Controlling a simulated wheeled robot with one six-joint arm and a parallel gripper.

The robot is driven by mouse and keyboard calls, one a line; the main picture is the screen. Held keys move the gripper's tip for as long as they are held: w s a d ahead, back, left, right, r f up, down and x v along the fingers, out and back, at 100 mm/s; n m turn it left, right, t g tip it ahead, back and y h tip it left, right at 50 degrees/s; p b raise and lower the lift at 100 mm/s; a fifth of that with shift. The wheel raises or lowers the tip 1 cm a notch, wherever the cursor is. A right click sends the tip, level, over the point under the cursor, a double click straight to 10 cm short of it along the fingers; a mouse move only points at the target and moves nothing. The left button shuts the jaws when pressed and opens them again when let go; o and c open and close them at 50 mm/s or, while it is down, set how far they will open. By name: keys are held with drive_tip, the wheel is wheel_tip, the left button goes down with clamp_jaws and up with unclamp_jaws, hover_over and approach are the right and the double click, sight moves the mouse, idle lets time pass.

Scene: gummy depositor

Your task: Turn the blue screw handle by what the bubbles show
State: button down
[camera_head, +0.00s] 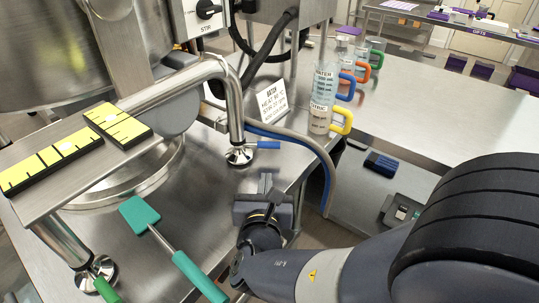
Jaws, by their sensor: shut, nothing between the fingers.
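The blue screw handle (268,145) sticks out to the right from the metal levelling foot (240,155) at the far right leg of the kettle frame. My gripper (266,182) is shut and empty, a little below the handle in the picture and apart from it. Two yellow levels with black marks lie on the frame's flat top: a longer one (72,150) at left and a shorter one (118,123) at right, set at an angle to each other. A pale bubble spot shows on each, but its exact place between the marks is too small to read.
A green handle (106,290) sits at the near left foot (97,272). A teal spatula (141,215) lies on the steel table. A white sign (272,102), hoses (322,165) and measuring jugs (324,95) stand beyond the blue handle.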

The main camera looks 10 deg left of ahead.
sight(262, 145)
drive_tip(key=x, duration=0.5)
drive_tip(key=r+x, duration=0.1)
drive_tip(key=x, duration=0.2)
drive_tip(key=shift+w+r, duration=0.1)
drive_tip(key=shift+w, duration=0.05)
drive_tip(key=shift+w+b, duration=0.4)
drive_tip(key=shift+w, duration=0.35)
drive_tip(key=shift+r, duration=0.1)
